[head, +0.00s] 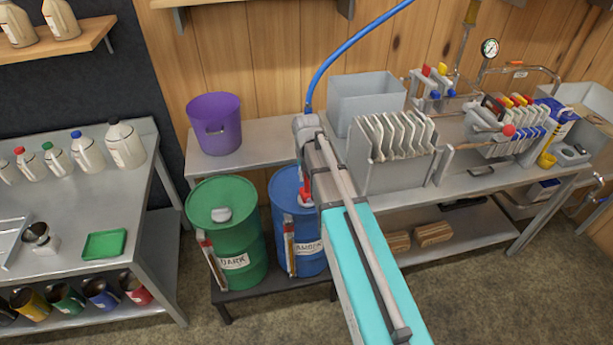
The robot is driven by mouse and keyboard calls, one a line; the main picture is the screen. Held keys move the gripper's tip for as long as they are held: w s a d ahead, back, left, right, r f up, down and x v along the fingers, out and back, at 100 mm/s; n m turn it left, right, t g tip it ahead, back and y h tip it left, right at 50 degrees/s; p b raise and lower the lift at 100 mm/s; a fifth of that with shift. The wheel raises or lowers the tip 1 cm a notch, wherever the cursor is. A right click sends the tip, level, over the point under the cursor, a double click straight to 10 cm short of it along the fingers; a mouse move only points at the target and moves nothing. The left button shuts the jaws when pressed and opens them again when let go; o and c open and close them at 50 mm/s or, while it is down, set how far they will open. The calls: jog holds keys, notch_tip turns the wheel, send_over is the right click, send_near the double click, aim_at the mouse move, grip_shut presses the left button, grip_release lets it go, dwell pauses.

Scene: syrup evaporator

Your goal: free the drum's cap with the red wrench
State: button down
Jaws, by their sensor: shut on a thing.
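A green drum (235,255) marked DARK stands on a low dark stand, with a pale cap (221,214) on its top. A blue drum (300,261), whose label is partly readable, stands right of it; my arm hides much of its top, and I cannot make out its cap. My gripper (306,200) is over the blue drum's top, mostly hidden by my arm. A small red part, which looks like the red wrench (305,181), shows at the gripper. Whether it touches a cap cannot be told.
Pale strips with red tops hang on the fronts of the green drum (211,262) and blue drum (289,246). A purple bucket (214,123) stands on the bench behind. A grey rack of plates (380,168) is close right of my arm. A bottle table (75,195) is left.

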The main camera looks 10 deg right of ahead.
jog(key=shift+r, duration=0.15)
jog(key=shift+r+p, duration=2.85)
jog(key=shift+p, duration=0.15)
jog(key=shift+f+m+b, duration=0.7)
jog(key=shift+f+b, duration=0.05)
jog(key=m, duration=0.6)
jog(key=shift+m, duration=1.6)
